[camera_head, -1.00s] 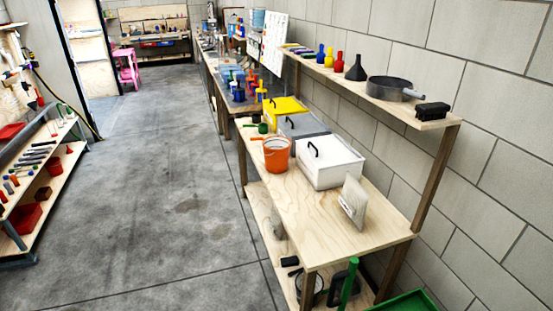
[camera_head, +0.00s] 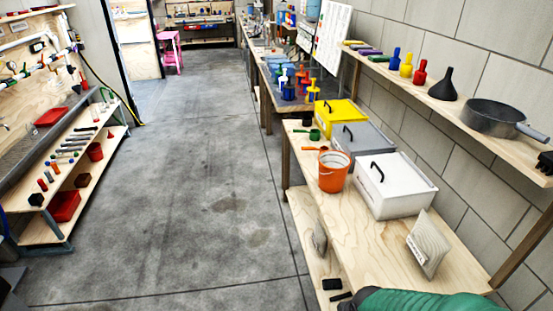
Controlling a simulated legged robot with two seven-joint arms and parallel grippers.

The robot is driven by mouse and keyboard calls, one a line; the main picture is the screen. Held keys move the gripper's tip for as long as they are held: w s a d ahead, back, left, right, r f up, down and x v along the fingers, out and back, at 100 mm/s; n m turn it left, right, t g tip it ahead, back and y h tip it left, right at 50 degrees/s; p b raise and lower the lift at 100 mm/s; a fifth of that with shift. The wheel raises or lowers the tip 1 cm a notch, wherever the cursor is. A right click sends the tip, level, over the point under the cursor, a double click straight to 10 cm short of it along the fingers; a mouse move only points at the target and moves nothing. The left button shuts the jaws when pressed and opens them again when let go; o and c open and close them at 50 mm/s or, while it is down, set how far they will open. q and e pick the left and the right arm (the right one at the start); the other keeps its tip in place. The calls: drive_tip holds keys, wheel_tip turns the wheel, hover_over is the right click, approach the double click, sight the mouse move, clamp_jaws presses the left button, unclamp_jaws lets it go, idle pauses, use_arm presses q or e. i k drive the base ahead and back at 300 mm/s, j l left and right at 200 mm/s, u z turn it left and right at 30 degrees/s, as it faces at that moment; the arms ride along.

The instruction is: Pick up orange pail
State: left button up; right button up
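The orange pail (camera_head: 332,172) stands upright on the light wooden workbench (camera_head: 355,228), near its left edge. It has a pale rim and a thin wire handle. The pail looks empty from this angle, but its bottom is hidden. Neither of my grippers can be made out in view, and nothing is touching the pail.
A white lidded box (camera_head: 398,190) stands right of the pail, with grey (camera_head: 362,143) and yellow (camera_head: 341,117) boxes behind. A pale bag (camera_head: 428,243) leans in front. The concrete floor (camera_head: 195,190) on the left is clear.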

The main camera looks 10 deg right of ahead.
sight(334, 166)
drive_tip(key=i+j, duration=0.15)
drive_tip(key=i, duration=0.65)
drive_tip(key=i+j, duration=0.1)
drive_tip(key=i, duration=0.75)
drive_tip(key=i+z, duration=0.45)
drive_tip(key=i+j+z, duration=0.2)
drive_tip(key=z, duration=0.3)
drive_tip(key=i+j+z, duration=0.3)
drive_tip(key=z, duration=0.15)
drive_tip(key=i+j+z, duration=0.2)
drive_tip(key=j+z, duration=0.3)
drive_tip(key=i+j+z, duration=0.6)
drive_tip(key=j, duration=0.25)
